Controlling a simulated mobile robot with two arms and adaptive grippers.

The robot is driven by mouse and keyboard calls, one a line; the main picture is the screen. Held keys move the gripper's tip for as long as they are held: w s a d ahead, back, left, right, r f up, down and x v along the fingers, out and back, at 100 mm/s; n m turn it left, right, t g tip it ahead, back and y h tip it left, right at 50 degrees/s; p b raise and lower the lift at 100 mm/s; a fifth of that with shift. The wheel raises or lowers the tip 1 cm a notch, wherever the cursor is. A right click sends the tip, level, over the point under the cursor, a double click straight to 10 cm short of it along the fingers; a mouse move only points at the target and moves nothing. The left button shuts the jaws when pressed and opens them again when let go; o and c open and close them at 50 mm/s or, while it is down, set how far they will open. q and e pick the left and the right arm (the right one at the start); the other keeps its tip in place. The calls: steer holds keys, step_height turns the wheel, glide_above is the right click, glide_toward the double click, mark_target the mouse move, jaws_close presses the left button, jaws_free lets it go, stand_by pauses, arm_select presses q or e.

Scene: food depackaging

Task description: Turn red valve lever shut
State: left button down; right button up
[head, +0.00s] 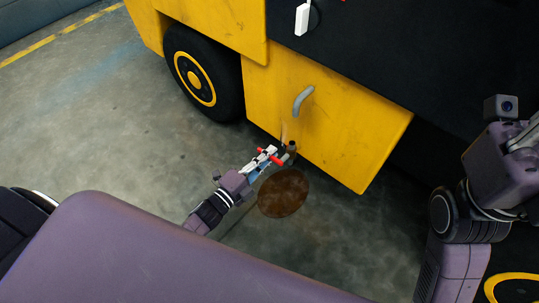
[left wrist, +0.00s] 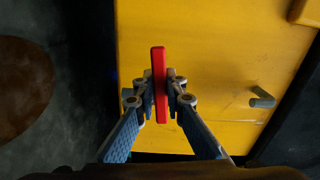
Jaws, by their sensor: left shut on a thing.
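The red valve lever (head: 272,159) is low down, just in front of the lower edge of the yellow machine. In the left wrist view the lever (left wrist: 158,62) is a straight red bar standing between my fingers. My left gripper (head: 269,154) is shut on the lever; both fingers press it from the sides in the left wrist view (left wrist: 161,97). A dark valve body (head: 291,148) shows beside the lever in the head view. My right arm is at the right of the head view, but its fingers are not visible.
The yellow machine (head: 330,110) with a grey handle (head: 303,101) rises behind the valve. A black wheel (head: 203,73) stands to its left. A brown round stain (head: 283,193) lies on the floor below the valve. Open floor (head: 90,120) is at the left.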

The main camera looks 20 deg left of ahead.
arm_select(q)
steer(key=shift+r+m, duration=0.2)
steer(key=shift+m, duration=0.6)
steer(key=c, duration=2)
jaws_free()
steer(key=shift+r, duration=0.1)
steer(key=shift+o, duration=0.2)
steer(key=v, duration=1.2)
